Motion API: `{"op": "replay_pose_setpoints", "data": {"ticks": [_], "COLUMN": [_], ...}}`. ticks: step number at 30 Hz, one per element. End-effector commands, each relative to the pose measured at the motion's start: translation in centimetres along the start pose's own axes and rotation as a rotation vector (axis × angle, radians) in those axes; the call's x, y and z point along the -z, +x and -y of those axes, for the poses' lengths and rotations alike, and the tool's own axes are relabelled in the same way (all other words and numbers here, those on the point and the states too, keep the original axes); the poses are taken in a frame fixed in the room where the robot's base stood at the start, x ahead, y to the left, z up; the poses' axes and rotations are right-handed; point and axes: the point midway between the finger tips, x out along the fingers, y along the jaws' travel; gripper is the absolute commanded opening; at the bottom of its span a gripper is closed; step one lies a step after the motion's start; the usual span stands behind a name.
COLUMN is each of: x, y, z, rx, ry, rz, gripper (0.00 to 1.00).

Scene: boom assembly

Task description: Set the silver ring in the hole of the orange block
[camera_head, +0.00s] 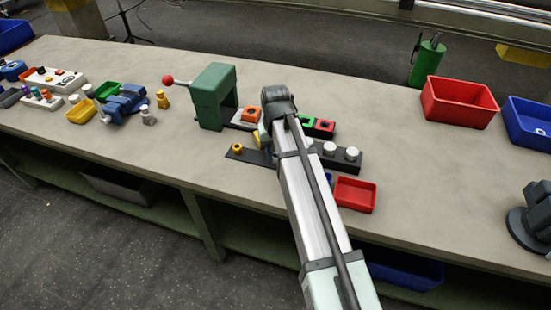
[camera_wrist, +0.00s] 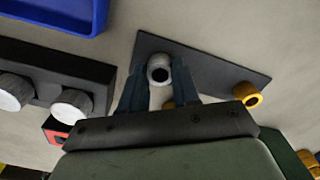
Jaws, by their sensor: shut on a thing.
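The silver ring (camera_wrist: 159,70) is held between the two dark fingers of my gripper (camera_wrist: 158,66) in the wrist view, its round opening facing the camera. It appears over a dark plate (camera_wrist: 215,72); I cannot tell whether it touches the plate. In the head view my arm hides the ring and most of the gripper. The orange block (camera_head: 250,114), with a dark hole in its top, sits beside the green press, just left of my wrist. The hole appears empty. I cannot identify the orange block for sure in the wrist view.
An orange ring (camera_wrist: 247,94) stands on the dark plate. A green press (camera_head: 213,98) with a red-knobbed lever is at left. A black strip with white knobs (camera_head: 351,154) and a red tray (camera_head: 355,194) lie right of my arm.

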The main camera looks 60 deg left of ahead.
Motion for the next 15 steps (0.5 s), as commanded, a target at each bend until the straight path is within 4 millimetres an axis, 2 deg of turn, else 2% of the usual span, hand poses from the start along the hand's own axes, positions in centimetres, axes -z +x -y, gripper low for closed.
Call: {"op": "replay_pose_setpoints", "data": {"ticks": [15], "x": [0.0], "y": [-2.7], "z": [0.0], "rx": [0.0], "ry": [0.0], "rz": [-0.001], "gripper": [0.01]}}
